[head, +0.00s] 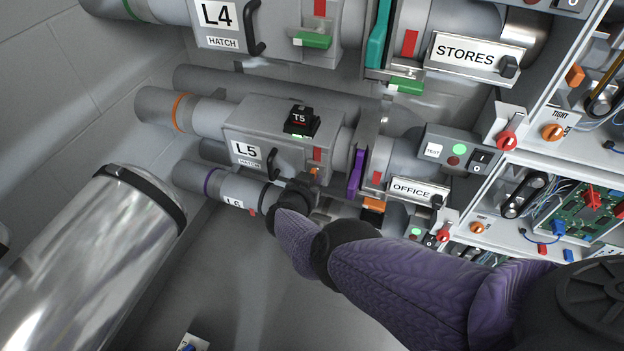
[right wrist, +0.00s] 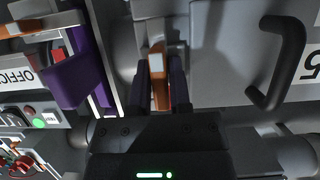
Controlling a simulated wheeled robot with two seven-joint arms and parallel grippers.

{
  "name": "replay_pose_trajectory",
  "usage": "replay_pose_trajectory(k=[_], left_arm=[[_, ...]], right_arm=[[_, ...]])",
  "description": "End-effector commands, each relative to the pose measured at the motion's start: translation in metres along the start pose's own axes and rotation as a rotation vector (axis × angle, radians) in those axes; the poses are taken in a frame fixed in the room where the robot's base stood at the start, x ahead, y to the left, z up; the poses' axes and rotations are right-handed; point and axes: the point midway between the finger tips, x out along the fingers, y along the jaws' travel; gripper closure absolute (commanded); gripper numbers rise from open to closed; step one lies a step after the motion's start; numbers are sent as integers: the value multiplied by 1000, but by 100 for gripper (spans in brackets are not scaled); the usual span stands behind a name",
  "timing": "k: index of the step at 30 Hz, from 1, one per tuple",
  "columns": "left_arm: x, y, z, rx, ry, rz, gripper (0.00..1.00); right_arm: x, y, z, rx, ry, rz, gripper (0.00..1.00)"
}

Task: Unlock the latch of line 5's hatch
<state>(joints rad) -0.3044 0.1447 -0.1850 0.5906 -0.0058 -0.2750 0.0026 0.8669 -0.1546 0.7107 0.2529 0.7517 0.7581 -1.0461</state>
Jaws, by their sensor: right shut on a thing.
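Line 5's hatch box (head: 275,125), labelled L5 and HATCH, sits on a grey pipe in the middle of the head view. An orange latch (head: 314,171) shows at its lower right, below a red mark (head: 317,154). My right gripper (head: 307,184) is at this latch, its arm coming in from the right. In the right wrist view, my right gripper (right wrist: 163,88) has its two dark fingers on either side of the orange latch (right wrist: 157,62), shut on it. The hatch's black handle (right wrist: 285,62) is to the right there. The left gripper is out of view.
A black T5 unit (head: 300,120) sits on the L5 box. A purple gate plate (head: 356,173) stands just right of the latch. The L6 pipe (head: 230,188) runs close below. A large shiny cylinder (head: 85,260) fills the lower left.

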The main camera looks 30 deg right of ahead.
Motion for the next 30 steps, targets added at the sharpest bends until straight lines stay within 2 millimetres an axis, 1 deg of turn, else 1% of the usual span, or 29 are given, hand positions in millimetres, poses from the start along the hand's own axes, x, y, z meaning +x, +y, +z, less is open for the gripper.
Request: replay_pose_trajectory(k=[6, 7, 8, 9, 11, 12, 20, 23, 24, 27, 30], left_arm=[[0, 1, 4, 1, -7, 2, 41], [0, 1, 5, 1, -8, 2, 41], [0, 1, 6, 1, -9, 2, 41], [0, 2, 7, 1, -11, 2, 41], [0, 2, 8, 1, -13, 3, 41], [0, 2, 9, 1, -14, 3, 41], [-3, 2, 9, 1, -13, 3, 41], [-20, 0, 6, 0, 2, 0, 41], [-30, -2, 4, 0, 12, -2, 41], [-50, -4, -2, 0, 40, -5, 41], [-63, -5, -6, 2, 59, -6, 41]], right_arm=[[0, 0, 0, -1, 1, 0, 100], [0, 0, 0, -1, 1, 0, 74], [0, 0, 0, -1, 1, 0, 68], [0, 0, 0, -1, 1, 0, 60], [0, 0, 0, 0, 1, 0, 47], [0, 0, 0, 0, 1, 0, 46], [-3, 0, -2, 1, 1, 0, 46], [-21, -1, -7, 3, 0, -3, 46], [-32, -1, -10, 3, 1, -3, 46], [-60, -1, -11, 3, 1, -3, 46], [-81, 0, -8, 2, 2, -2, 46]])
